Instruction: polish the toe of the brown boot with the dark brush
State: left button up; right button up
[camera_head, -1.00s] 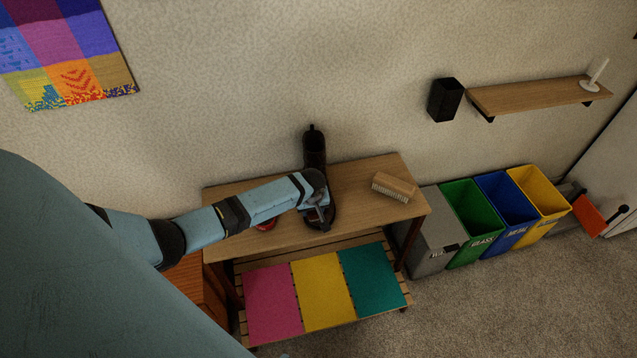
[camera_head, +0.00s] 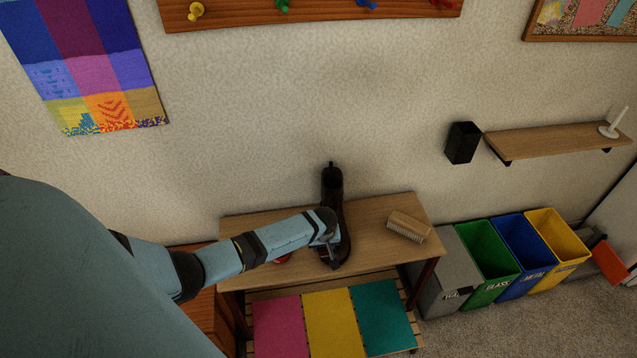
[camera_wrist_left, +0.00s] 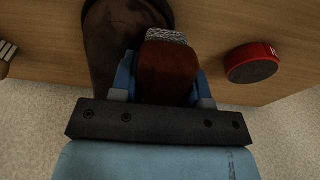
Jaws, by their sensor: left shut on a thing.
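The dark brown boot (camera_head: 333,182) stands upright on the wooden bench, its shaft near the wall and its toe toward the front. My left gripper (camera_head: 330,250) is over the front of the boot and hides part of it. In the left wrist view, the gripper (camera_wrist_left: 163,82) is shut on a brush with a reddish-brown back (camera_wrist_left: 166,72) and grey bristles. The boot (camera_wrist_left: 108,45) lies right beside the brush there; I cannot tell whether they touch. My right gripper is not in view.
A light wooden brush (camera_head: 409,226) lies on the bench (camera_head: 380,215) to the right. A red tin (camera_wrist_left: 252,62) sits on the other side of the held brush. Sorting bins (camera_head: 485,255) stand right of the bench. A shelf (camera_head: 555,138) hangs on the wall.

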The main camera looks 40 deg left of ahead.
aim_at(336, 248)
pick_arm(q)
jog(key=shift+w+d+r, duration=0.1)
jog(key=shift+w+d, duration=0.5)
jog(key=shift+d, duration=0.25)
jog(key=shift+w+d, duration=0.55)
jog(key=shift+d, duration=0.3)
jog(key=shift+s+a+r+p, duration=0.1)
jog(key=shift+s+a+p, duration=0.6)
jog(key=shift+a+p, duration=0.35)
jog(key=shift+s+a, duration=0.3)
jog(key=shift+a, duration=0.05)
jog(key=shift+s+a+p, duration=0.5)
jog(key=shift+a+p, duration=0.25)
jog(key=shift+p, duration=0.05)
jog(key=shift+s+a+f, duration=0.25)
jog(key=shift+a, duration=0.15)
